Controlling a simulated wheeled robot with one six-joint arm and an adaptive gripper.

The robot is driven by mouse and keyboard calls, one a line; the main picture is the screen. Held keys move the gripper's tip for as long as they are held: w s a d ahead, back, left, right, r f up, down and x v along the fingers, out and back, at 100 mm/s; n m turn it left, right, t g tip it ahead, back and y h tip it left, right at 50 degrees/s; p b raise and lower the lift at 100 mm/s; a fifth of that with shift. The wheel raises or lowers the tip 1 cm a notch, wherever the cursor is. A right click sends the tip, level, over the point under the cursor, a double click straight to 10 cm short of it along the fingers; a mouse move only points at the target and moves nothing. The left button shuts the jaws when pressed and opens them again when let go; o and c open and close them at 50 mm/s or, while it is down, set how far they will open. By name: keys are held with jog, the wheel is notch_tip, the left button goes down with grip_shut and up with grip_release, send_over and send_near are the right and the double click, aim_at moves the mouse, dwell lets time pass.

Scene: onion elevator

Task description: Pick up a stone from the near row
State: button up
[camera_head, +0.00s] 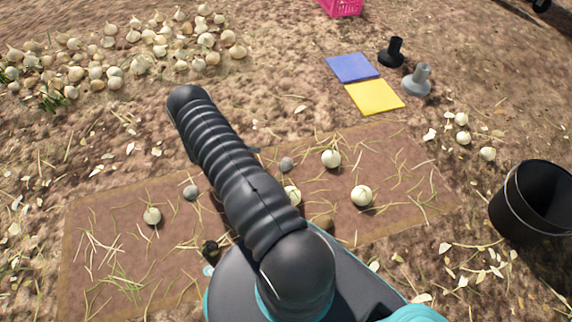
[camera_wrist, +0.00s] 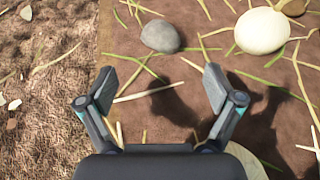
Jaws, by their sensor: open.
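In the wrist view a grey rounded stone (camera_wrist: 160,36) lies on the brown mat (camera_wrist: 185,70), ahead of my gripper (camera_wrist: 160,88). The gripper's two fingers are spread wide, with only mat, straw and shadow between them. A pale onion (camera_wrist: 262,30) lies to the right of the stone. In the head view two grey stones show on the mat: one (camera_head: 190,192) left of my arm and one (camera_head: 286,164) just right of it. A brown lump (camera_head: 322,222) sits near my base. My arm hides my gripper in the head view.
Several onions lie on the mat, including one at left (camera_head: 152,215) and one at right (camera_head: 361,195). A black bucket (camera_head: 528,205) stands at right. Blue (camera_head: 352,68) and yellow (camera_head: 374,97) squares lie behind, beside a black (camera_head: 392,52) and a grey (camera_head: 418,80) object. An onion pile (camera_head: 110,60) fills the back left.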

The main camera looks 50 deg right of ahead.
aim_at(284, 163)
jog(key=x, duration=1)
jog(key=shift+s+d+f, duration=0.2)
jog(key=shift+s+d, duration=0.05)
jog(key=c, duration=1.5)
jog(key=shift+r, duration=0.1)
